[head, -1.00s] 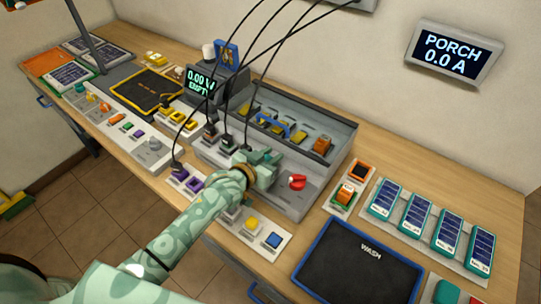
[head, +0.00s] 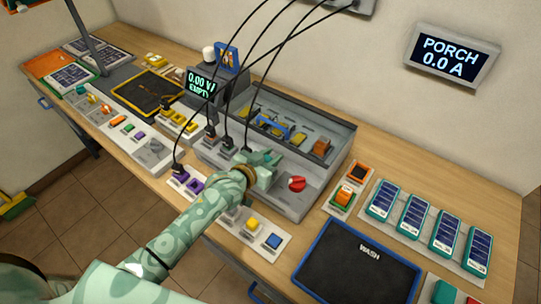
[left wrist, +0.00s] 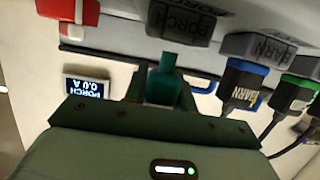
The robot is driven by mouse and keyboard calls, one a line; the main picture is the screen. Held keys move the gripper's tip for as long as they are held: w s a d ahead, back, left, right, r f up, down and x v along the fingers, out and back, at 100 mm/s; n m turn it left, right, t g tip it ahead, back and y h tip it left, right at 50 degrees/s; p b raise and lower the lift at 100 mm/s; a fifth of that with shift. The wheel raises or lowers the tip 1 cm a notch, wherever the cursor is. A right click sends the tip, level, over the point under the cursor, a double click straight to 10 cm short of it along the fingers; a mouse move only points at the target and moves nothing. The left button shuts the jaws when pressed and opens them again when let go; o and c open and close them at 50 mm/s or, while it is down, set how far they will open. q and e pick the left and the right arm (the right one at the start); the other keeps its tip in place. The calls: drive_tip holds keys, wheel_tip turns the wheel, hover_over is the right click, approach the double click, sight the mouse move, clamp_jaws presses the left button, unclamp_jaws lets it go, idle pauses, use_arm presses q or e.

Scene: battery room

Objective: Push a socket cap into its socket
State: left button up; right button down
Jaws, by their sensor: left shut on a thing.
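My left gripper (head: 268,165) is at the front of the grey socket box (head: 312,196), left of its red knob. In the left wrist view the gripper (left wrist: 163,90) is shut on a small teal piece, which looks like the socket cap (left wrist: 165,82). Its narrow end points at the dark grey socket block marked PORCH (left wrist: 180,22). The end is close to the block; I cannot tell whether they touch. In the head view the arm and gripper hide the cap and this socket. My right gripper is not in view.
A blue BARN plug (left wrist: 242,84) and a green-topped plug (left wrist: 297,92) sit beside the PORCH socket, their cables trailing. The red knob (head: 297,184) is right of the gripper. A wall display (head: 450,53) reads PORCH 0.0 A. The WASH mat (head: 358,262) is empty.

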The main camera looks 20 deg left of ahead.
use_arm(q)
drive_tip(key=shift+f+b, duration=0.8)
drive_tip(key=shift+f, duration=0.4)
idle(0.5)
drive_tip(key=o, duration=0.7)
drive_tip(key=p+v, duration=0.3)
drive_tip(key=shift+s+r, duration=0.15)
drive_tip(key=shift+r, duration=0.1)
drive_tip(key=p+v, duration=0.5)
drive_tip(key=v, duration=0.2)
drive_tip(key=shift+s+a, duration=0.15)
drive_tip(key=shift+s, duration=0.2)
